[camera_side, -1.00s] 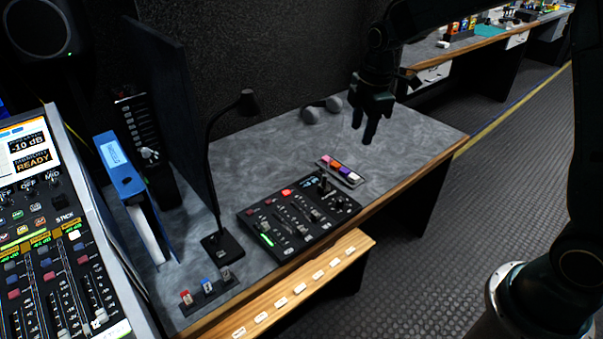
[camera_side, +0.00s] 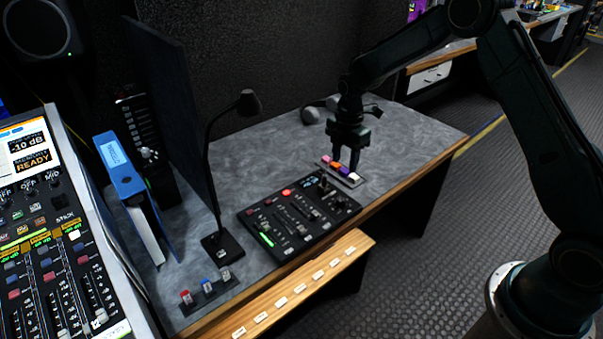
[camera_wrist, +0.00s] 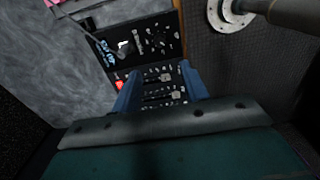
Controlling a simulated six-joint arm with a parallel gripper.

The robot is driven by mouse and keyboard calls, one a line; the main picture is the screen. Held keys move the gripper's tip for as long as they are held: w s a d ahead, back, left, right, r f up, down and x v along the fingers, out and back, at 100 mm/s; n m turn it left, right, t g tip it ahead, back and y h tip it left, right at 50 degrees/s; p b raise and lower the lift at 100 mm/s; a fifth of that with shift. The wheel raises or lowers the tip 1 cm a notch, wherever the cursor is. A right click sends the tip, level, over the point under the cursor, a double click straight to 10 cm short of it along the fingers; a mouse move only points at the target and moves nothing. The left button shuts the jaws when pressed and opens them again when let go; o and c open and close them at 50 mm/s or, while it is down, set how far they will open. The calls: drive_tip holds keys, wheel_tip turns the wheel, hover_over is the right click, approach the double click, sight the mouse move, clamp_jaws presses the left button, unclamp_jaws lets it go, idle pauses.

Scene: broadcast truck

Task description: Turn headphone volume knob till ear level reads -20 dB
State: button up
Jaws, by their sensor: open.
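A black control panel (camera_side: 290,240) lies on the grey desk, with several knobs, sliders and a small blue-lit display (camera_side: 309,183) at its far end. A dark upright knob (camera_side: 322,184) stands beside this display; the wrist view also shows a dark knob (camera_wrist: 126,47) there. I cannot tell which knob is the headphone volume. The big screen (camera_side: 30,150) at the left reads -10 dB, with READY below it. My gripper (camera_side: 346,168) is open and empty, pointing down beyond the panel's far end. In the wrist view its blue fingers (camera_wrist: 160,88) stand apart over the panel.
A strip of coloured buttons (camera_side: 352,178) lies under my gripper, partly hidden by it. Headphones (camera_side: 311,115) lie behind. The desk's right part is clear.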

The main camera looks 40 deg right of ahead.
sight(341, 199)
wheel_tip(341, 199, down, 14)
drive_tip(key=shift+r, duration=0.25)
idle(0.5)
clamp_jaws()
